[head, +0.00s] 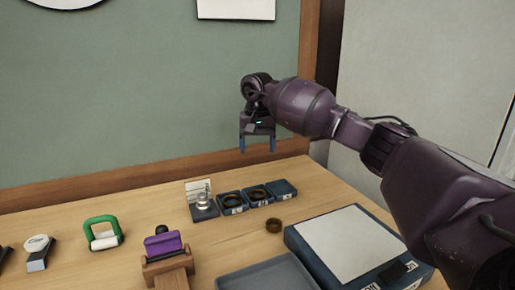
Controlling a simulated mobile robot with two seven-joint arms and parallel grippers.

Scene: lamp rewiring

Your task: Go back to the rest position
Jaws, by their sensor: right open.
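My right gripper (257,146) is held up above the back of the wooden table (110,203), with its fingers pointing down. It is open with nothing between its fingers. It hangs in the air above and behind a row of small dark blue trays (284,190). My right arm reaches in from the right side of the picture. My left gripper is not in view.
A dark ring (274,225) lies near a blue-edged box with a pale top (350,243). A grey tray (268,276) is at the front. A purple item on a wooden stand (163,242) and a green-handled object (103,232) stand left. A green wall rises behind.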

